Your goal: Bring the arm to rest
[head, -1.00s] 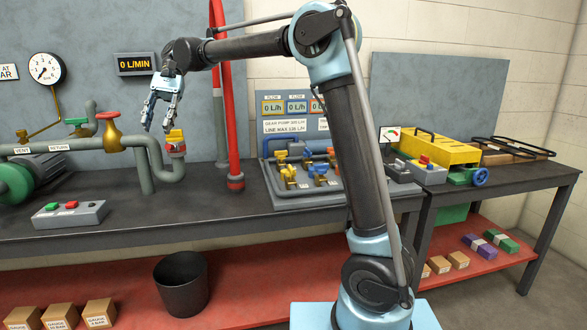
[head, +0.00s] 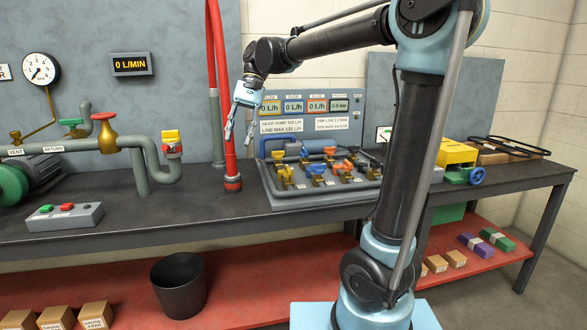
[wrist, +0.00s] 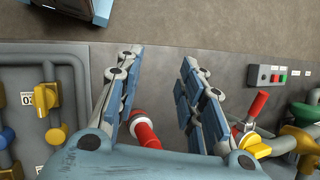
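My gripper (head: 240,126) hangs below my bent arm in the head view, in front of the red vertical pipe and left of the valve panel. Its fingers point down, above the dark bench (head: 130,222). In the wrist view my gripper (wrist: 160,75) shows both fingers spread apart with nothing between their tips. A red pipe (wrist: 147,132) shows beyond and between the finger bases. I cannot tell whether the gripper touches the pipe.
The valve panel (head: 330,196) has yellow, blue and orange handles. A button box (head: 65,217) sits on the bench at left. A black bin (head: 178,285) stands below. My arm hides part of the right bench.

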